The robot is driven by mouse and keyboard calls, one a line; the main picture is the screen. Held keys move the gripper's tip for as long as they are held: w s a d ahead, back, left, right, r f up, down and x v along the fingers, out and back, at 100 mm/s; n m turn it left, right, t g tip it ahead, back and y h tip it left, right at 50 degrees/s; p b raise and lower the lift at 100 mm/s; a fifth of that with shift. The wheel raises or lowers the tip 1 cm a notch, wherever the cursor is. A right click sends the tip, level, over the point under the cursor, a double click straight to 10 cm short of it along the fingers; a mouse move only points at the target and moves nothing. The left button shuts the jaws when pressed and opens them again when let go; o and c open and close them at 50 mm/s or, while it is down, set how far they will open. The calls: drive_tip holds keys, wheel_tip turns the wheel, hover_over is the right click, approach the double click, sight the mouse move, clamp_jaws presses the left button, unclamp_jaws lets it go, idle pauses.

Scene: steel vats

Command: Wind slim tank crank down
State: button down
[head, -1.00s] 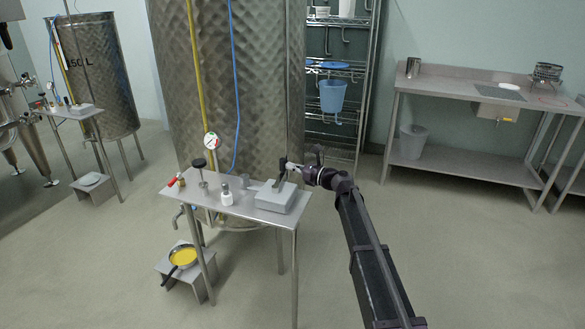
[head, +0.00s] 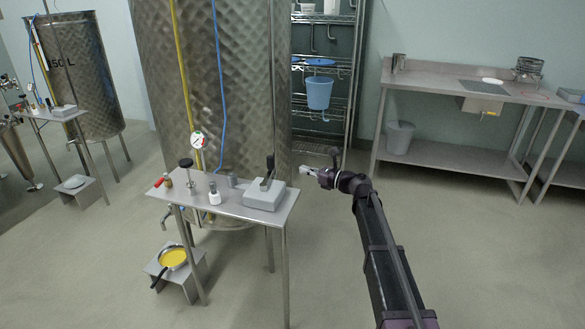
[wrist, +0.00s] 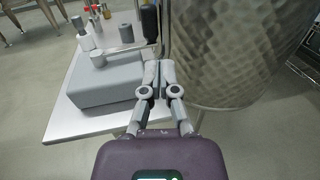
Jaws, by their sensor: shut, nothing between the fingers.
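A grey crank box (head: 262,196) sits on the right end of a small steel table in front of a tall dimpled steel tank (head: 225,90). Its crank has a dark upright handle (head: 270,162). In the wrist view, the grey crank arm (wrist: 125,48) runs from a round hub on the box to the black handle (wrist: 150,22). My gripper (head: 306,170) is right of the box, apart from the handle. In the wrist view its fingertips (wrist: 160,68) are together and empty, near the box's right side. The handle stands beyond the fingertips there.
The small table (head: 235,213) also holds a white bottle (head: 214,194), a black knob (head: 186,163) and a red-handled valve (head: 164,183). A pan of yellow liquid (head: 173,258) stands on a low stand. A similar tank (head: 80,80) is at left. Floor at right is clear.

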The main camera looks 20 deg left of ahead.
drive_tip(key=d, duration=0.4)
drive_tip(key=shift+d, duration=0.25)
drive_tip(key=shift+s+f, duration=0.1)
idle(0.4)
